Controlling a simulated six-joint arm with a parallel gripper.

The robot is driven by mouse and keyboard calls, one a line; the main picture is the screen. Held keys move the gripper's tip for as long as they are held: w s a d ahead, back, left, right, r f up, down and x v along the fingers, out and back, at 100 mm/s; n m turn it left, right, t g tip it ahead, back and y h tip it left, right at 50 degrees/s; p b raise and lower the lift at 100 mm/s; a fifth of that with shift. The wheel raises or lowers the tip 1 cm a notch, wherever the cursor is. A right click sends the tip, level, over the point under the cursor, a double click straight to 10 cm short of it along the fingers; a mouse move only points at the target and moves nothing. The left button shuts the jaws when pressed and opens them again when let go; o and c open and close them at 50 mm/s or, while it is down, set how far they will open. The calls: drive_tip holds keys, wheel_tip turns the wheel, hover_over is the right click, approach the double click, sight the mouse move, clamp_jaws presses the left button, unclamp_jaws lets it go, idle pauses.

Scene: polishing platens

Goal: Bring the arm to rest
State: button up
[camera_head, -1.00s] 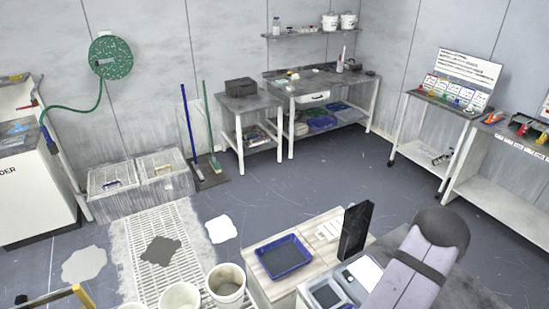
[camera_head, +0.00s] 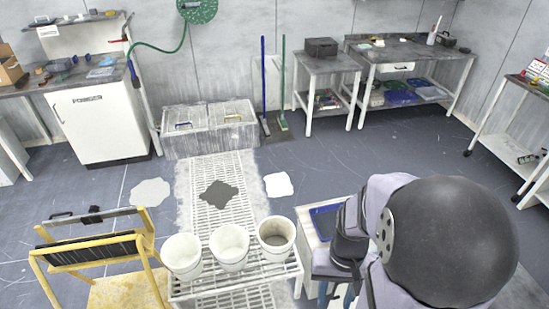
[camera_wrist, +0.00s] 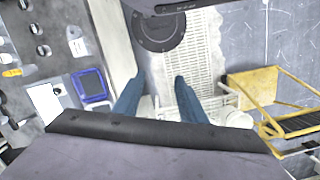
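My arm (camera_head: 450,240) is folded at the lower right of the head view, its large black joint close to the camera. It hides part of the pale bench and the blue tray (camera_head: 325,220). My gripper (camera_wrist: 159,80) shows in the wrist view as two blue fingers standing apart. It is open, and I see nothing held between them. The fingers point down over the floor area with the white grating. In the head view the blue fingers show only partly, below the arm and right of the buckets.
Three white buckets stand on a white rack, the nearest to my arm being the right bucket (camera_head: 276,238). A yellow frame (camera_head: 100,250) stands at left. The wrist view shows the blue tray (camera_wrist: 92,87) left of the fingers. Dark floor (camera_head: 330,160) behind is mostly open.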

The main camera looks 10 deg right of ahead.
drive_tip(key=w+a+r+n+t+b, duration=0.1)
drive_tip(key=w+a+n, duration=0.3)
drive_tip(key=a, duration=0.2)
drive_tip(key=shift+a+r+t+h, duration=0.15)
drive_tip(key=shift+a+t+h, duration=0.15)
drive_tip(key=shift+a, duration=0.1)
